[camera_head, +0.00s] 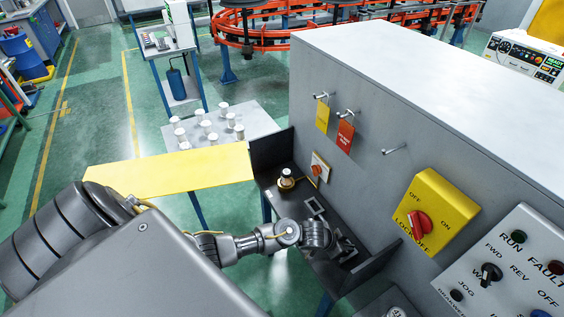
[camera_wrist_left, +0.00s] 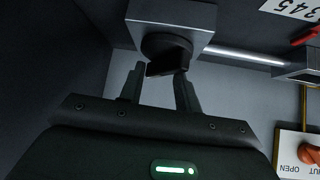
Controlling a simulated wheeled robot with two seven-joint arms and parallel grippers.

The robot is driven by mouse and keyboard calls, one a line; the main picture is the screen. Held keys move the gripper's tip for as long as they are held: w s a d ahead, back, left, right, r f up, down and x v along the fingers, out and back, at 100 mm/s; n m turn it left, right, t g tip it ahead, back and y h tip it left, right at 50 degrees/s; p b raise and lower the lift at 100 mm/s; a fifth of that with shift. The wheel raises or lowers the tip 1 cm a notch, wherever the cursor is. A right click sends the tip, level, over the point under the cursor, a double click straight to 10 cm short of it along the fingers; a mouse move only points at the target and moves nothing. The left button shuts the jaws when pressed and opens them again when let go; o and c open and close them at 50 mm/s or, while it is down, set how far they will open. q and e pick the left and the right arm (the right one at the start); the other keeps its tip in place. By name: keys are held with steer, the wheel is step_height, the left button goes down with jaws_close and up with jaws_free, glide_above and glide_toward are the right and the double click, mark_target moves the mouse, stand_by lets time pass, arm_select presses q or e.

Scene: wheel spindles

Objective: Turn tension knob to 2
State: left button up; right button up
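A black knob with a flat grip (camera_wrist_left: 170,62), apparently the tension knob, projects from a grey metal block (camera_wrist_left: 170,18) in the left wrist view. My left gripper (camera_wrist_left: 160,78) is open, with its two fingers apart just below the knob in the picture. The right-hand finger overlaps the knob's edge; I cannot tell whether it touches. In the head view my left gripper (camera_head: 340,248) is low over the dark shelf (camera_head: 290,200) against the grey cabinet, and the knob cannot be made out there. A white label reading 3 4 5 (camera_wrist_left: 292,8) shows partly. My right gripper is not in view.
An orange valve knob (camera_wrist_left: 311,154) on an OPEN/SHUT plate lies at the lower right of the wrist view. A spindle (camera_head: 287,179) stands on the shelf. The grey cabinet (camera_head: 420,110) bounds the shelf; a red lockout switch (camera_head: 418,223) is on its face.

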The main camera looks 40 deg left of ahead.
arm_select(q)
steer(key=v, duration=1.1)
steer(key=s+a+f+n+g+y+b, duration=0.1)
steer(key=s+f, duration=0.3)
steer(key=f, duration=0.5)
steer(key=s+a+f+n+g+y+b, duration=0.1)
steer(key=s+f, duration=0.4)
steer(key=f, duration=0.5)
steer(key=s+a+f+n+g+y+b, duration=0.1)
steer(key=s+a+f+b, duration=0.2)
steer(key=f, duration=0.7)
steer(key=shift+s+a+b, duration=0.4)
steer(key=shift+s+b, duration=0.6)
steer(key=shift+s, duration=0.1)
steer(key=shift+f, duration=0.1)
